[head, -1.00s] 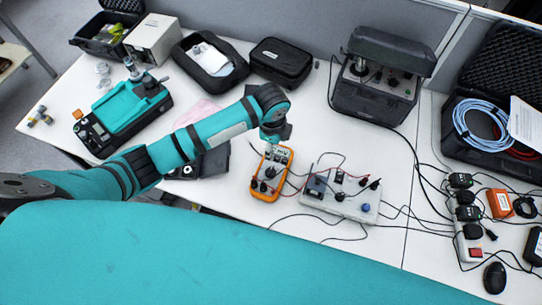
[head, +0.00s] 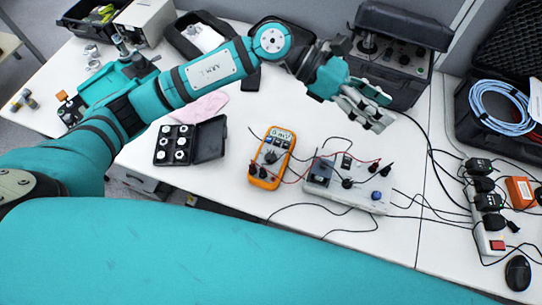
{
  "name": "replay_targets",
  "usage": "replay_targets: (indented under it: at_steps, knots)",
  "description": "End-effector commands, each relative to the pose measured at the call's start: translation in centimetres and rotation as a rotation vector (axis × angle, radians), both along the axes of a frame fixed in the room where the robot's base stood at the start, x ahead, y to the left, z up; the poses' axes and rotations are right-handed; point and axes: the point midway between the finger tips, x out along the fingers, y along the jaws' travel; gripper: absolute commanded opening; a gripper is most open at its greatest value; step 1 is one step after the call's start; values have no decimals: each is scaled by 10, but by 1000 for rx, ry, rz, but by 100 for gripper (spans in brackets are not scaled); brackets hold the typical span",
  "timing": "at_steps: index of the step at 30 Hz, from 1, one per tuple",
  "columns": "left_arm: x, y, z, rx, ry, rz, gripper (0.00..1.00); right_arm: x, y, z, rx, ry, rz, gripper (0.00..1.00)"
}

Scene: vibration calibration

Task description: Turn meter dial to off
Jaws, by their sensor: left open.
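The orange multimeter (head: 270,157) lies on the white table in the middle of the head view. Its grey display, lit with a reading, is at the top and its dark round dial sits below it. Leads run from its lower end. My left gripper (head: 378,118) is open and empty. It is up and to the right of the meter, well apart from it, above the table in front of the dark instrument case. My right gripper is not in view.
A grey terminal box (head: 345,185) with knobs and leads stands just right of the meter. An open black case of weights (head: 190,142) lies to its left. A power strip (head: 487,215) and cables lie at right. A dark instrument case (head: 398,52) stands behind.

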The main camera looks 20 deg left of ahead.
Motion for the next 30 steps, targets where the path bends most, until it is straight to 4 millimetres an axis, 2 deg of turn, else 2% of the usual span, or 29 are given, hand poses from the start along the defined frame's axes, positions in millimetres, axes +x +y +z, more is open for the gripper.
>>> replay_targets:
  at_steps: [1, 3, 5, 6, 9, 13, 16, 20, 23, 30]
  knots:
    - [-8, 14, -32, 144, -65, -65, 56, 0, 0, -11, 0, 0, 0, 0]
    - [-14, 41, -70, 359, -141, -138, 56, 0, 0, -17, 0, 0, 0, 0]
    - [-12, 69, -98, 545, -191, -178, 56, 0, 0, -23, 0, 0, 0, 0]
    - [-9, 90, -111, 664, -219, -195, 56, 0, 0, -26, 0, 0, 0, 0]
    - [1, 138, -132, 921, -260, -205, 56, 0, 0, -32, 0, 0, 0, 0]
    - [10, 182, -139, 1143, -276, -190, 56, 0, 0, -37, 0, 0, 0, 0]
    - [13, 199, -139, 1224, -278, -179, 56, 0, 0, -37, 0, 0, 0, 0]
    - [13, 204, -145, 1248, -274, -177, 56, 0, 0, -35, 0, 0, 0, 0]
    - [13, 203, -159, 1245, -270, -178, 56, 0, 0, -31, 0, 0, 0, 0]
    - [12, 203, -210, 1243, -268, -179, 56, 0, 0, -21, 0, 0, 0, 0]
